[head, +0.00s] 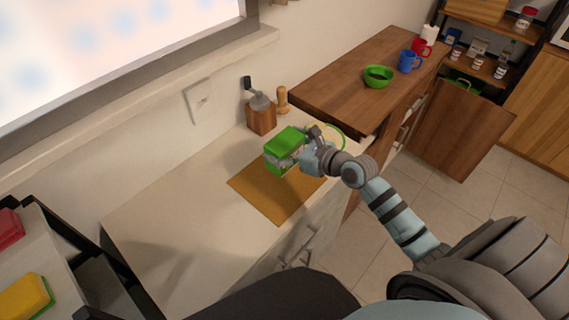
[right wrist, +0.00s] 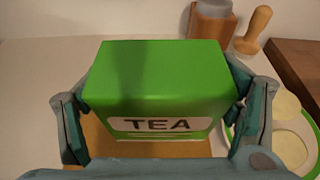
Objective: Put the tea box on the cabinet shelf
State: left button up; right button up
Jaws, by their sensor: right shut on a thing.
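The green tea box (head: 287,139) is held by my right gripper (head: 299,152) over the brown mat on the white counter. In the right wrist view the tea box (right wrist: 160,85) sits between the two fingers of the gripper (right wrist: 160,112), with its white "TEA" label facing the camera. The right gripper is shut on it. A wooden cabinet (head: 440,130) with its door open shows at the right, and shelves (head: 480,72) with small jars stand behind it. My left gripper is not in view.
A brown mat (head: 262,196) lies under the box. A green-rimmed plate (right wrist: 290,140) is close on the right. A green bowl (head: 377,77) and mugs (head: 410,62) stand on the wooden counter.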

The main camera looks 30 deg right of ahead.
notch_tip(320, 180, down, 5)
jog(key=shift+w+f+b, duration=0.15)
jog(key=shift+b, duration=0.85)
jog(key=o, duration=1.4)
